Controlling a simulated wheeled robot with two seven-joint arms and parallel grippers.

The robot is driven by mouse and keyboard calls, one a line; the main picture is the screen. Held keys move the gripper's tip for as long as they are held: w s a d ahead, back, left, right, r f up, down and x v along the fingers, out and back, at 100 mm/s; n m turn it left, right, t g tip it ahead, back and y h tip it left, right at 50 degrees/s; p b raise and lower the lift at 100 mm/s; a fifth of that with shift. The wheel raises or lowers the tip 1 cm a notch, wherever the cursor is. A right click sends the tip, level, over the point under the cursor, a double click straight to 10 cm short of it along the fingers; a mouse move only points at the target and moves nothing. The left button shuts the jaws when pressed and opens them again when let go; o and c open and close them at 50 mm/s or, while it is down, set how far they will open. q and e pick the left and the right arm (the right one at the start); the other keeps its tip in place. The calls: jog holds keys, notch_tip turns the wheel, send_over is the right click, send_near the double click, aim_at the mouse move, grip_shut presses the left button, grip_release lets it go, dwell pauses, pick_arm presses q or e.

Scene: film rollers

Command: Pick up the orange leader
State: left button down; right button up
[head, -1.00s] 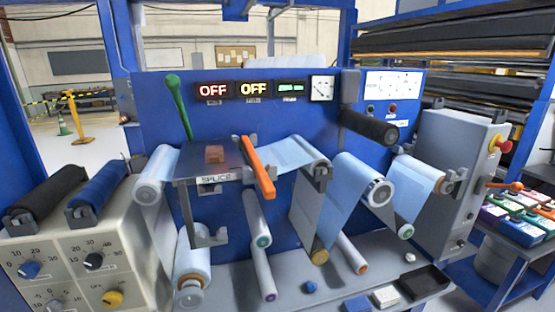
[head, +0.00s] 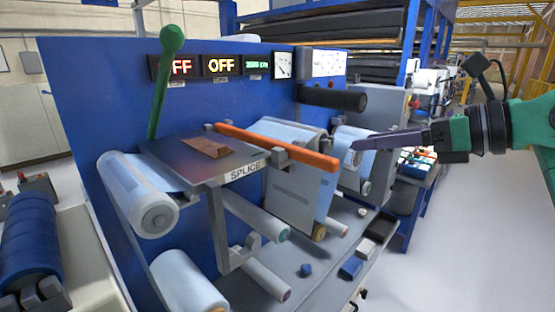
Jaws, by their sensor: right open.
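A flat orange-brown strip (head: 207,147), which looks like the orange leader, lies on the dark splice table (head: 170,152). A long orange bar (head: 285,147) runs across the right side of that table, just right of the strip. My right gripper (head: 362,143) comes in from the right, open and empty. Its fingers point left, and their tips are in front of the film rollers, just right of the orange bar's near end. It is apart from the strip. My left gripper is out of view.
A green-knobbed lever (head: 164,80) stands behind the splice table. A white roller (head: 143,195) sits at its left, and blue film (head: 300,180) hangs at its right. Small blocks and a black tray (head: 382,226) lie on the lower shelf. Open floor is at right.

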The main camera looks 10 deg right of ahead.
jog(key=s+d+h, duration=0.1)
jog(key=p, duration=0.4)
send_near(315, 153)
jog(key=x, duration=0.5)
jog(key=shift+a+r, duration=0.1)
jog(key=shift+a, duration=0.15)
jog(key=shift+p+x, duration=0.9)
jog(key=shift+p, duration=0.1)
jog(key=x, duration=0.3)
jog(key=shift+d+p, duration=0.1)
jog(key=shift+p, duration=0.3)
jog(key=shift+w+f, duration=0.2)
jog(key=shift+f, duration=0.1)
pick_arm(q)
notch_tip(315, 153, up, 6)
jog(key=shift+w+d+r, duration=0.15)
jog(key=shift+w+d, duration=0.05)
pick_arm(e)
jog(key=shift+s+r, duration=0.1)
grip_shut()
